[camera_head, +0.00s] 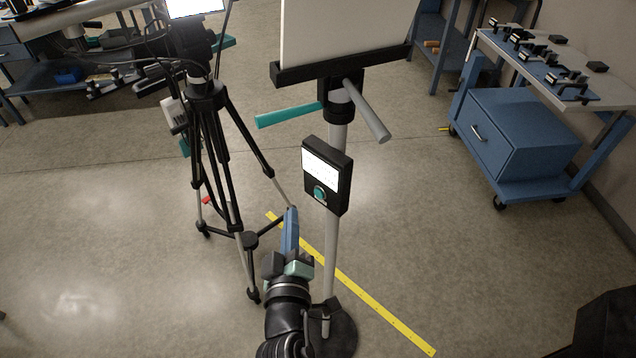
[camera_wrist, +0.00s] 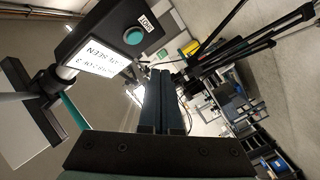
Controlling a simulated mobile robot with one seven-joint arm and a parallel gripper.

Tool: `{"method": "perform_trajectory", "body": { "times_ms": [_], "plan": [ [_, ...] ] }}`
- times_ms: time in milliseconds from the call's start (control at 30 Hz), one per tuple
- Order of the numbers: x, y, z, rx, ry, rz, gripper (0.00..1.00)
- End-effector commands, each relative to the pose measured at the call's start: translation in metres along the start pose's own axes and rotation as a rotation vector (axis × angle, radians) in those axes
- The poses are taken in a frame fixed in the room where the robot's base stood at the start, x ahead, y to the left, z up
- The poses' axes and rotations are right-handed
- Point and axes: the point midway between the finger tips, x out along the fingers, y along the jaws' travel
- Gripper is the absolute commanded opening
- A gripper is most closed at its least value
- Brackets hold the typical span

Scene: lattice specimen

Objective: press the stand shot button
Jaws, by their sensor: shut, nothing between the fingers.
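A black control box (camera_head: 341,178) is fixed to the grey pole of the stand (camera_head: 331,245). Its face has a white printed label above a round teal button (camera_head: 319,194). In the wrist view the button (camera_wrist: 134,36) is at the upper middle, beside a small "SHOT" label. My gripper (camera_head: 291,211) is shut and empty, its blue fingers together and pointing up. In the head view the fingertips are below and left of the button. In the wrist view the fingertips (camera_wrist: 160,72) are below and right of it, with no contact visible.
A black tripod (camera_head: 215,150) with cables stands just left of my gripper. The stand carries a white panel (camera_head: 345,30), a teal handle (camera_head: 288,115) and a grey handle (camera_head: 368,112). A blue cart (camera_head: 522,130) is at right. Yellow tape (camera_head: 370,300) crosses the open floor.

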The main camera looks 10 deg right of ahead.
Motion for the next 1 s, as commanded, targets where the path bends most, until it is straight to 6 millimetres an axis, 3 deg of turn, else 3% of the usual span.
{"method": "perform_trajectory", "body": {
  "times_ms": [67,333,1000],
  "plan": [
    [0.008,0.011,0.003,0.0,-0.003,0.002,0.0],
    [0.024,0.02,0.017,0.001,-0.001,0.002,0.0],
    [0.027,0.02,0.02,0.001,-0.001,0.001,0.0]
  ]
}}
